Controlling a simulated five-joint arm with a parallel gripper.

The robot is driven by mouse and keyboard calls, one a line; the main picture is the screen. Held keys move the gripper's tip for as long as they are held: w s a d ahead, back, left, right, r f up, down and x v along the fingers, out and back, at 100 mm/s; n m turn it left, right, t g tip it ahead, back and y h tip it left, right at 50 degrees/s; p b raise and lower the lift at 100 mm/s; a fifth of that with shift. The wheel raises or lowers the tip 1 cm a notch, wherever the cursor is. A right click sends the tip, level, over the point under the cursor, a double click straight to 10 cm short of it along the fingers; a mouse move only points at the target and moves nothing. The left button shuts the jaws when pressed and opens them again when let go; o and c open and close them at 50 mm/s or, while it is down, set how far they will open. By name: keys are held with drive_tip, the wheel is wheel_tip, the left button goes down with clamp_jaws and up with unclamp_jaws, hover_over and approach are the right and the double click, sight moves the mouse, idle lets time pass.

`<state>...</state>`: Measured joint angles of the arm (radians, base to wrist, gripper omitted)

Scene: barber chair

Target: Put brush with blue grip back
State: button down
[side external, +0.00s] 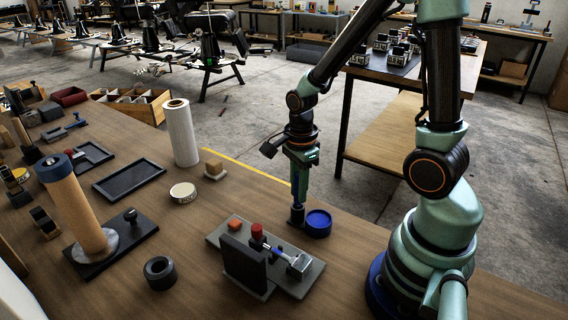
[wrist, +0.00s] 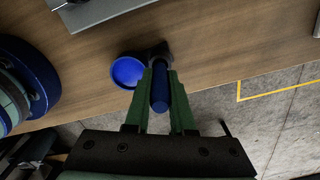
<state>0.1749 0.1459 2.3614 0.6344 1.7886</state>
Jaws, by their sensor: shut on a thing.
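The brush with blue grip (wrist: 160,92) is between the two green fingers of my gripper (wrist: 160,78) in the wrist view. My gripper (side external: 299,188) is shut on it and points down over the table in the side view. A dark cylindrical piece (side external: 297,214) shows right below the fingers, close to the table top. I cannot tell whether it is the brush's lower end or a separate holder. A round blue dish (side external: 318,222) stands right beside it, and also shows in the wrist view (wrist: 127,71).
A grey board (side external: 300,285) with a red-topped piece and a metal tool lies in front of the dish. A white roll (side external: 181,133), a round tin (side external: 183,192) and a black ring (side external: 160,272) stand to the left. The table's far edge is close behind my gripper.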

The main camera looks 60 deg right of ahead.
drive_tip(key=shift+f, duration=0.3)
drive_tip(key=c, duration=0.8)
unclamp_jaws()
drive_tip(key=shift+o, duration=0.2)
wheel_tip(320, 180, up, 12)
drive_tip(key=shift+r, duration=0.15)
drive_tip(key=shift+a+r+n+t, duration=0.3)
drive_tip(key=shift+r+n, duration=0.2)
drive_tip(key=shift+n, duration=0.7)
drive_tip(key=a+r+n+t, duration=0.2)
drive_tip(key=n, duration=0.8)
drive_tip(key=s+a+r+n+t, duration=0.1)
drive_tip(key=a+r+n+t, duration=0.1)
drive_tip(key=n, duration=0.8)
drive_tip(key=shift+a+r+t, duration=0.3)
drive_tip(key=shift+r+t, duration=0.2)
drive_tip(key=shift+r, duration=0.05)
